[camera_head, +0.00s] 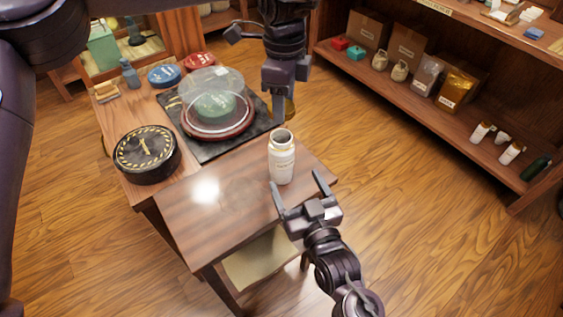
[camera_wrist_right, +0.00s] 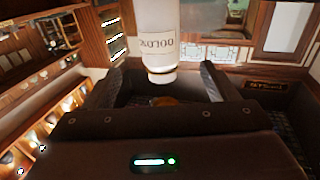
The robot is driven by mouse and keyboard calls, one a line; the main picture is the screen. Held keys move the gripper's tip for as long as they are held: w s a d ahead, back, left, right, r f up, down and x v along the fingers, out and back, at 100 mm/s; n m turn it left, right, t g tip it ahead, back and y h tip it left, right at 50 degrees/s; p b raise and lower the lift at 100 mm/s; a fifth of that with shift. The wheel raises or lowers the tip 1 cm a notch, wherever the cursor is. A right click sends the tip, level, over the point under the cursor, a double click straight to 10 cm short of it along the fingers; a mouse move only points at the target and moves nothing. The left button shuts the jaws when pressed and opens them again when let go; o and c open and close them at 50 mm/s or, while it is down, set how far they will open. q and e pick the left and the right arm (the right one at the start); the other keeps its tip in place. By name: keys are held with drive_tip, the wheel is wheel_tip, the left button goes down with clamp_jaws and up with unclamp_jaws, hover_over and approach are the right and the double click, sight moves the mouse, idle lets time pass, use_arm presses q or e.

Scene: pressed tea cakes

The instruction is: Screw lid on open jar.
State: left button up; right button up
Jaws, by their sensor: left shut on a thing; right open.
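A white jar (camera_head: 282,160) with a printed label stands upright near the right edge of the small wooden table, its mouth uncovered. My left gripper (camera_head: 280,118) points down just behind and above the jar. It is shut on a gold-brown round thing that looks like the lid (camera_head: 290,107), mostly hidden by the gripper. My right gripper (camera_head: 298,192) is open and empty, in front of the jar with its fingers pointing towards it. In the right wrist view the jar (camera_wrist_right: 158,35) shows between and beyond the open fingers (camera_wrist_right: 165,80), its label upside down.
A glass dome (camera_head: 214,90) over a green cake stands on a dark mat (camera_head: 208,152) behind. A black round tin (camera_head: 146,155) with yellow markings sits at left. Blue (camera_head: 164,75) and red (camera_head: 199,62) tins are farther back. The table front (camera_head: 210,225) is clear.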

sight(281, 151)
drive_tip(key=x, duration=1.1)
drive_tip(key=shift+d, duration=0.1)
drive_tip(key=c, duration=1.5)
use_arm(q)
drive_tip(key=shift+f, duration=2.5)
drive_tip(key=shift+f, duration=0.9)
drive_tip(key=shift+f, duration=0.55)
